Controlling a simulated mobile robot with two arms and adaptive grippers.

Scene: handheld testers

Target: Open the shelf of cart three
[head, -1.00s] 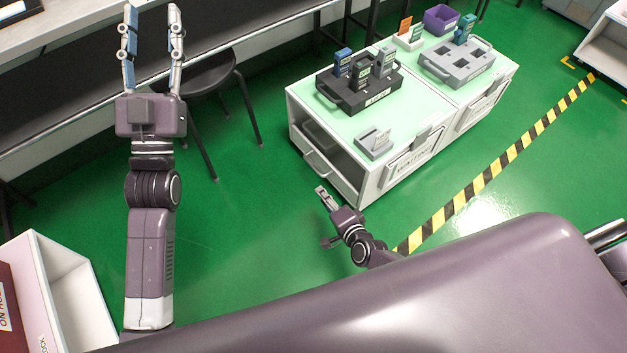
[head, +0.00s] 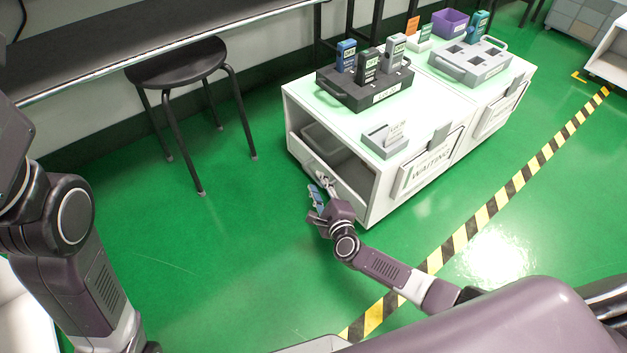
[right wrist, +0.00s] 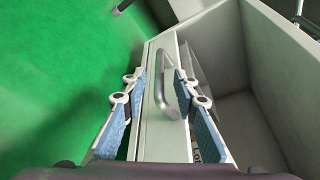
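The white cart (head: 375,200) with a pale green top stands right of centre in the head view. Its near end has an opening with a low shelf front (head: 350,197), which carries a grey bar handle. In the right wrist view the shelf front (right wrist: 165,140) runs up the middle, with the handle (right wrist: 164,88) on it. My right gripper (head: 321,190) is at this end of the cart. Its open fingers (right wrist: 159,84) lie on either side of the handle; contact cannot be told. My left arm shows at the left edge, but its gripper is out of view.
The cart top holds a dark tester rack (head: 350,95), a grey holder (head: 385,140), a grey rack (head: 480,66) and a purple bin (head: 450,20). A black stool (head: 180,62) stands left. Green floor lies clear between stool and cart. Striped tape (head: 480,220) runs along the right.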

